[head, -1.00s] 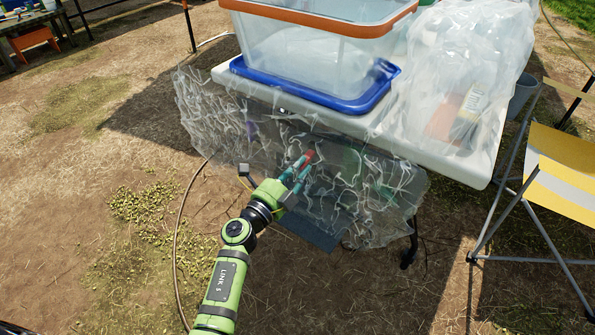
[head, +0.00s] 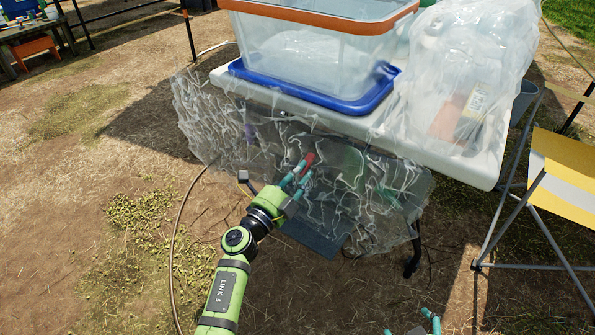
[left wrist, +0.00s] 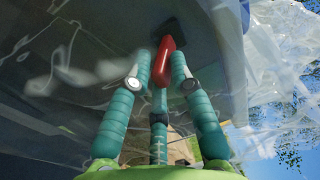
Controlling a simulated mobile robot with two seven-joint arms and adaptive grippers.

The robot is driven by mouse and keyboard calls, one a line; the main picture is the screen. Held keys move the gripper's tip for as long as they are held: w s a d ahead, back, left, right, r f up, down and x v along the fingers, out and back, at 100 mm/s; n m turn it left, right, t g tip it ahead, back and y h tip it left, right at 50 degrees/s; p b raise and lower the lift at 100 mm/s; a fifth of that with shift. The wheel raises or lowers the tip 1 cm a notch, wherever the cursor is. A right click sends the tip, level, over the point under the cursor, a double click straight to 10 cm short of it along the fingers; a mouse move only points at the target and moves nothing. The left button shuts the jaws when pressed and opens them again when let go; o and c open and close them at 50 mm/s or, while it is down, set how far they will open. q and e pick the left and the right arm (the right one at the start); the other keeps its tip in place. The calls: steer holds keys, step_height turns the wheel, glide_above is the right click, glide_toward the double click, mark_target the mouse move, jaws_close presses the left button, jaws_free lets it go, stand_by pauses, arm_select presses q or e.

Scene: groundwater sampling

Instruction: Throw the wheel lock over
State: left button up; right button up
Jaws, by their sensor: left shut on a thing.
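The wheel lock shows as a red lever (head: 309,158) under the front edge of the white table, seen through clear plastic sheeting. It also shows in the left wrist view as a red, pointed grip (left wrist: 163,62) near a dark mount. My left gripper (head: 298,172) is shut on the lever, its teal fingers on both sides of it. The sheeting hides part of the lever and its mount. My right gripper (head: 412,322) shows only its teal fingertips at the bottom edge. They are spread apart with nothing seen between them.
The white table (head: 480,163) carries a clear bin with an orange rim (head: 310,50), a blue tray (head: 290,92) and a plastic-wrapped bundle (head: 460,75). Clear sheeting (head: 205,125) hangs along the table's front. A yellow folding chair (head: 570,180) stands at the right. A hose (head: 172,250) lies on the ground.

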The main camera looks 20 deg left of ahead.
arm_select(q)
steer(key=shift+d+f+b, duration=0.15)
steer(key=shift+f+b, duration=0.6)
steer(key=shift+b, duration=0.4)
steer(key=shift+o, duration=0.2)
arm_select(e)
steer(key=w+a+r+t+y, duration=0.1)
steer(key=w+a+r+t, duration=0.1)
steer(key=r, duration=0.8)
steer(key=shift+w+a+n+t+y, duration=0.3)
steer(key=shift+w+t, duration=0.5)
steer(key=shift+t, duration=0.6)
